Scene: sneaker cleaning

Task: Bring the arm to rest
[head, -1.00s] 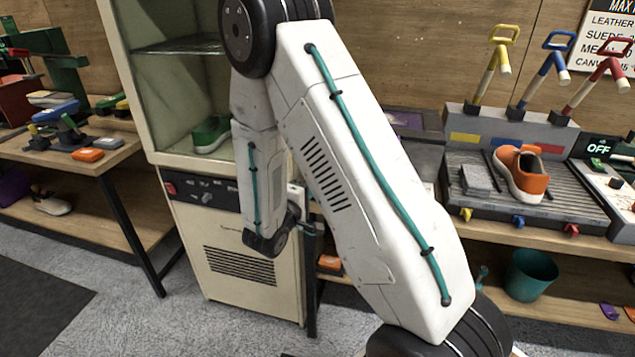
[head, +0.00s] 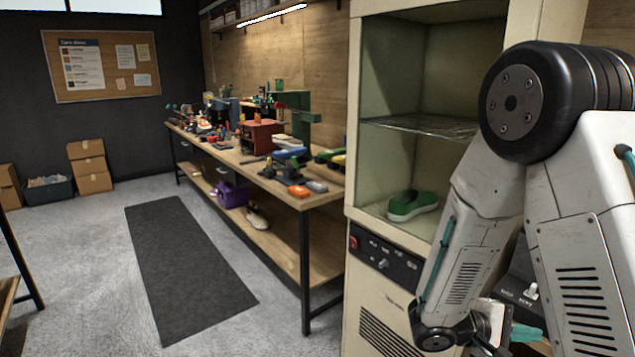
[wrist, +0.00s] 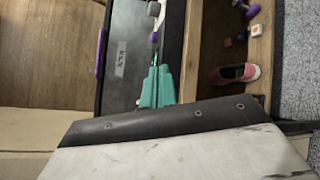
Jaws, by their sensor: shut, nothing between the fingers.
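My arm fills the right side of the head view, bent, with its lower part in front of the cabinet's lower right. In the wrist view, the teal fingers of my gripper (wrist: 157,88) lie side by side, shut and empty. They are over a dark panel beside a wooden shelf, and I cannot tell how far above it. Teal also shows low at the right of the head view, mostly behind the arm.
A cream cabinet (head: 352,200) with a green shoe (head: 412,205) stands left of my arm. A cluttered workbench (head: 312,200), a dark mat (head: 185,265) and open floor lie further left. A reddish shoe (wrist: 235,73) is on a shelf. A pale surface covers the lower wrist view.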

